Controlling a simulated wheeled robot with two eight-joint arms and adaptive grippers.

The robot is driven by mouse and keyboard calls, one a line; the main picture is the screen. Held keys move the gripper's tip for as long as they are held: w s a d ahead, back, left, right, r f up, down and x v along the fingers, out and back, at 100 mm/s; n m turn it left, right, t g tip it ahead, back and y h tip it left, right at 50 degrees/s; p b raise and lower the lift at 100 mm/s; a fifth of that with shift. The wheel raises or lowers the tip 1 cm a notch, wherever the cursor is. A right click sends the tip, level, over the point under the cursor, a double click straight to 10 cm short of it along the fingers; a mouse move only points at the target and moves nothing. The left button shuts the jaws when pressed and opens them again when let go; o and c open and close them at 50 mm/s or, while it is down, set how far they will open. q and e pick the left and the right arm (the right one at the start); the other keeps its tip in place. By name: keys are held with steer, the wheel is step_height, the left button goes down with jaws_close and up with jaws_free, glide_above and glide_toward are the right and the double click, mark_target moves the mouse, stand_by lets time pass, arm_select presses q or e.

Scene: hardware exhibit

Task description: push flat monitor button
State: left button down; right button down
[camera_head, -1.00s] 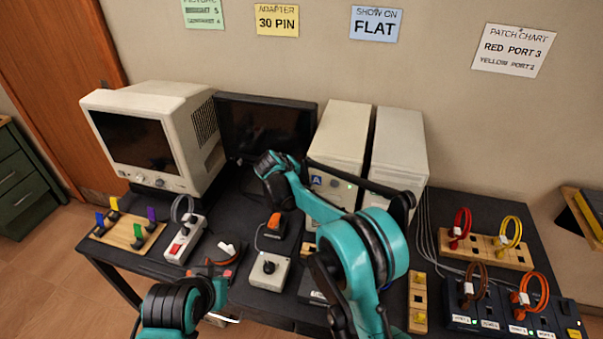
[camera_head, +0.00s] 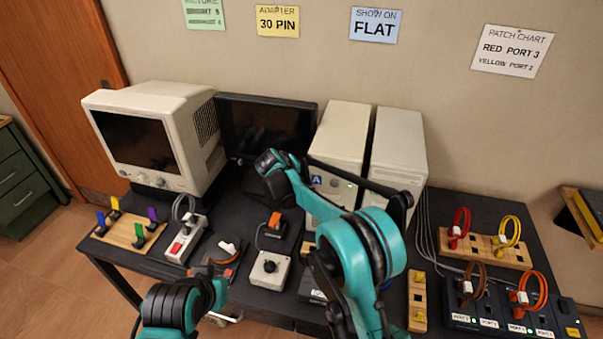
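The flat monitor (camera_head: 289,118) is black with a dark screen and stands at the back of the table, between the beige CRT monitor and the beige computer cases. Its lower right part is hidden behind my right arm, and I cannot make out its button. My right arm rises from the bottom and its teal and black end section lies in front of the monitor's lower right. Its fingertips cannot be made out, nor whether they touch anything. My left arm shows at the bottom left, at the table's front edge; its gripper is not visible.
A beige CRT monitor (camera_head: 185,118) stands left. Two computer cases (camera_head: 339,140) (camera_head: 398,150) stand right of the flat monitor. A grey joystick-like box (camera_head: 270,272), a switch strip (camera_head: 183,248) and cable boards (camera_head: 486,251) crowd the table. A blue wall sign (camera_head: 376,25) reads "SHOW ON FLAT".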

arm_select(q)
steer(key=shift+s+r, duration=0.25)
arm_select(e)
steer(key=shift+w+d+r, duration=0.35)
steer(key=shift+w+r, duration=0.15)
steer(key=shift+w, duration=0.05)
stand_by(0.4)
arm_select(q)
steer(key=shift+w+f, duration=0.1)
steer(key=shift+f, duration=0.05)
arm_select(e)
steer(key=shift+s+a+f, duration=0.1)
steer(key=shift+s+f, duration=0.05)
arm_select(q)
steer(key=shift+w+f+b, duration=0.4)
steer(key=shift+w+f, duration=0.05)
arm_select(e)
steer(key=shift+s+a+f, duration=0.15)
steer(key=shift+s+a, duration=0.15)
steer(key=shift+s, duration=0.55)
steer(key=shift+s+a+f, duration=0.2)
steer(key=shift+s+a, duration=0.05)
steer(key=shift+s, duration=0.6)
steer(key=shift+s+a+f, duration=0.15)
steer(key=shift+s+a, duration=0.15)
steer(key=shift+s, duration=0.55)
steer(key=shift+s, duration=0.15)
